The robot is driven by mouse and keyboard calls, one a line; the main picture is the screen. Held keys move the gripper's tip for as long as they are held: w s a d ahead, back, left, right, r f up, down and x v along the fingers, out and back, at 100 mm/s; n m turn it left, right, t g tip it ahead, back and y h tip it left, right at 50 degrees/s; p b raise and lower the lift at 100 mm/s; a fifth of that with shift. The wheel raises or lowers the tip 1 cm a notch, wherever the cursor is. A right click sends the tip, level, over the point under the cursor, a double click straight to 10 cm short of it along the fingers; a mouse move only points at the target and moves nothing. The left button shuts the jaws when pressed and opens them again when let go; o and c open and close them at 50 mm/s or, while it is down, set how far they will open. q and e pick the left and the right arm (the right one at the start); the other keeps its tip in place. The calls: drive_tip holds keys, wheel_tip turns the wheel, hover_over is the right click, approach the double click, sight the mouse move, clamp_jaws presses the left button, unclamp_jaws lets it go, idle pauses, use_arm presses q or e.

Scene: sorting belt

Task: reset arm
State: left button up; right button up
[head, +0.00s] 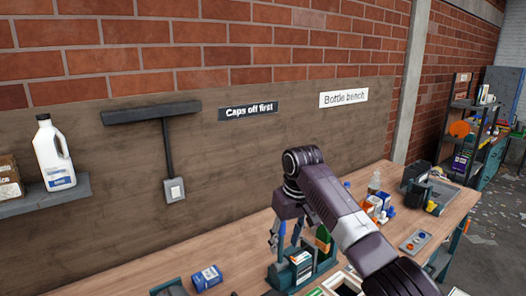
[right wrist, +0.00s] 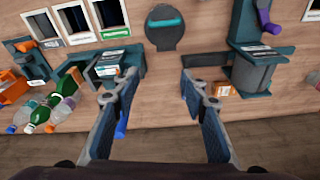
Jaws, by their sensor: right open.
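My right arm reaches in from the lower right of the head view, bent at a dark joint above the bench. My right gripper (head: 286,236) points down over the bench's near part. In the right wrist view the right gripper (right wrist: 156,88) shows its two fingers wide apart, with bare wood between them. A slim blue item (right wrist: 121,124) shows beside the left finger; I cannot tell what it is. My left arm and gripper are not in view.
The wooden bench (head: 150,265) holds a teal holder (head: 283,277), a small blue box (head: 207,278) and a clear bottle (head: 374,183). Several bottles (right wrist: 45,112) lie at left in the right wrist view. A shelf with a white jug (head: 54,155) hangs at left.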

drive_tip(key=s+d+f+y, duration=0.1)
drive_tip(key=s+f, duration=0.8)
drive_tip(key=f, duration=0.3)
drive_tip(key=s+f, duration=0.8)
drive_tip(key=f, duration=0.3)
drive_tip(key=s+d+m+t+h, duration=0.1)
drive_tip(key=s+d+m, duration=0.1)
drive_tip(key=s+d, duration=0.8)
drive_tip(key=s+d+m+t+h, duration=0.1)
drive_tip(key=s+d, duration=0.3)
drive_tip(key=s, duration=1.2)
wheel_tip(320, 180, down, 30)
drive_tip(key=s+f+g+b, duration=0.1)
drive_tip(key=b, duration=0.4)
use_arm(q)
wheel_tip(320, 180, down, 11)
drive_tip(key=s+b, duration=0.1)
drive_tip(key=b, duration=0.4)
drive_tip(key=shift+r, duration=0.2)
use_arm(e)
drive_tip(key=s+d+f+g, duration=0.1)
drive_tip(key=s+f, duration=0.8)
drive_tip(key=f, duration=0.2)
drive_tip(key=s+d+f, duration=0.1)
drive_tip(key=s+f, duration=0.7)
drive_tip(key=f, duration=0.3)
drive_tip(key=shift+s+d+g, duration=0.25)
drive_tip(key=shift+s+g, duration=0.15)
